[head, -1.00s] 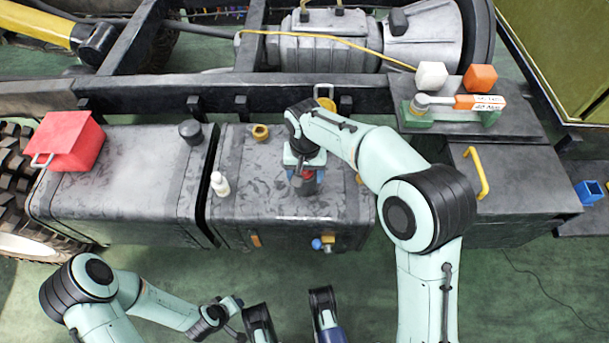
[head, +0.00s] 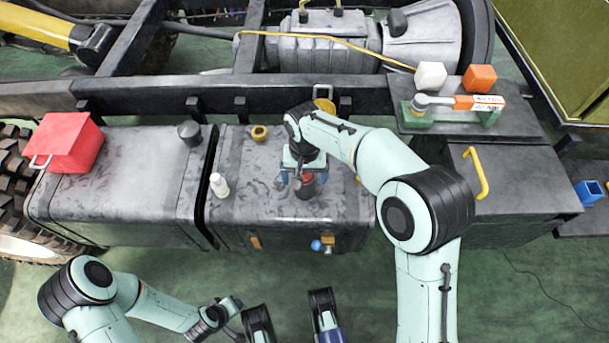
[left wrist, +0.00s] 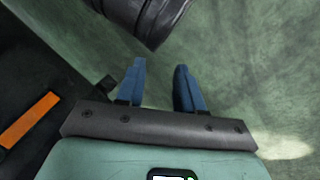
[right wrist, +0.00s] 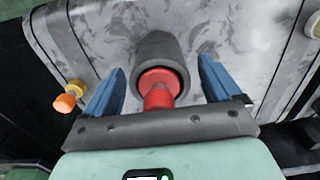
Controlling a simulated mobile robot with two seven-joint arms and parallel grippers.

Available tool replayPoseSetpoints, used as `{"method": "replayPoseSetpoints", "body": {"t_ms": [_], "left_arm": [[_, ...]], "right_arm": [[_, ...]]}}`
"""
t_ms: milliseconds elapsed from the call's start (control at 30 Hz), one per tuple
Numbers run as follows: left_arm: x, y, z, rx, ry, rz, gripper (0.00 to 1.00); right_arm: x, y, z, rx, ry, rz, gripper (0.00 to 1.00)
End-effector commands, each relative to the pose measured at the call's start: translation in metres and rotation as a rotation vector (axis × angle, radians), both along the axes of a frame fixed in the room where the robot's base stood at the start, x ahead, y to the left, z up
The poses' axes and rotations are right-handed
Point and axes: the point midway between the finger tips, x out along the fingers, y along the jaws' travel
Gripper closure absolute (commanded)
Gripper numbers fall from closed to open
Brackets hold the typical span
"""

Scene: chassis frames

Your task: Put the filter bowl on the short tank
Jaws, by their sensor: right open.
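The filter bowl, which I take to be the dark grey cylinder with a red end (head: 307,190), is on top of the middle tank, the short tank (head: 250,205). In the right wrist view the bowl (right wrist: 160,53) has its red end towards me and lies between the fingers. My right gripper (head: 304,178) is over it, open, with a gap on both sides of the red part. The bowl's contact with the tank is hard to see. My left gripper (left wrist: 160,80) is open and empty, low over the green floor in front of the tanks.
A longer tank (head: 130,190) at left carries a red box (head: 68,143) and a dark cap (head: 190,132). A box with a yellow handle (head: 475,172) is at right.

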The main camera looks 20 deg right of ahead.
Motion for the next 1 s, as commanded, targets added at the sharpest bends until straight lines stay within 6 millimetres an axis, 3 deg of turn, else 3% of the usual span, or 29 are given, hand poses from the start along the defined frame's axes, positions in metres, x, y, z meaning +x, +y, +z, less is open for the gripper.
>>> {"method": "replayPoseSetpoints", "body": {"t_ms": [300,500,700,1000], "left_arm": [[-0.028,-0.015,0.023,-0.036,0.072,-0.030,0.64],[-0.045,-0.023,0.034,-0.058,0.117,-0.049,0.64],[-0.052,-0.026,0.039,-0.067,0.137,-0.057,0.64],[-0.053,-0.027,0.038,-0.069,0.140,-0.058,0.64]], "right_arm": [[0.000,0.000,0.068,0.001,-0.005,0.001,0.09],[0.000,0.001,0.103,0.000,-0.004,0.001,0.09],[0.000,0.000,0.117,0.000,-0.001,0.001,0.09],[0.000,0.000,0.118,-0.001,0.000,0.001,0.09]]}}
